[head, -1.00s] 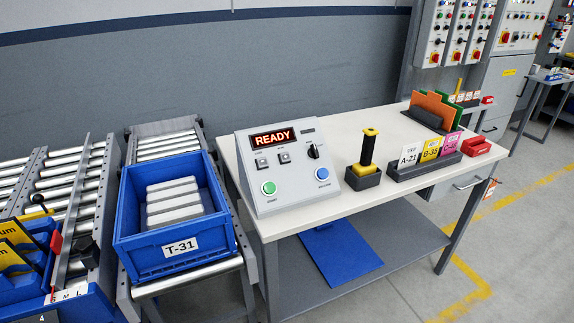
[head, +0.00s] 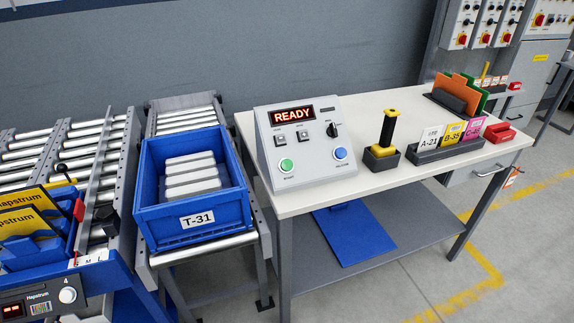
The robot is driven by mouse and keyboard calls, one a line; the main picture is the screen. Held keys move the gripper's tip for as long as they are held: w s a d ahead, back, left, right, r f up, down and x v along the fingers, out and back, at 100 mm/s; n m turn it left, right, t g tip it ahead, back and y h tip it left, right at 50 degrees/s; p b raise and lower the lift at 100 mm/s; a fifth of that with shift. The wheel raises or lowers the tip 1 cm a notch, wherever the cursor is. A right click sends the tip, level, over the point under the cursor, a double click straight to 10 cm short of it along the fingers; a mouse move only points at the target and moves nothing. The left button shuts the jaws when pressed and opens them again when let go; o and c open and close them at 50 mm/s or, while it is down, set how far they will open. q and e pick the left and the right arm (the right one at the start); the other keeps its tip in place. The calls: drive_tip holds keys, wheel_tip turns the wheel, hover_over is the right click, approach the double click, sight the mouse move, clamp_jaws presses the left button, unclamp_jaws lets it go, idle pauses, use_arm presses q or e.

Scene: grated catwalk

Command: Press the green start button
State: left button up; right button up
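The green start button (head: 287,165) is on the lower left of the sloped front of a grey control box (head: 318,168). The box stands at the left end of a white-topped table (head: 390,188). Its display (head: 293,115) reads READY in red. A blue button (head: 340,154) is at the lower right of the same panel, with two small square buttons and a black knob above. Neither of my grippers shows in the head view.
A blue crate (head: 190,238) labelled T-31 with grey blocks stands on a roller conveyor left of the table. A yellow and black handheld tool (head: 385,135) in a holder and a card rack (head: 445,152) stand right of the box. Open floor (head: 400,285) lies in front.

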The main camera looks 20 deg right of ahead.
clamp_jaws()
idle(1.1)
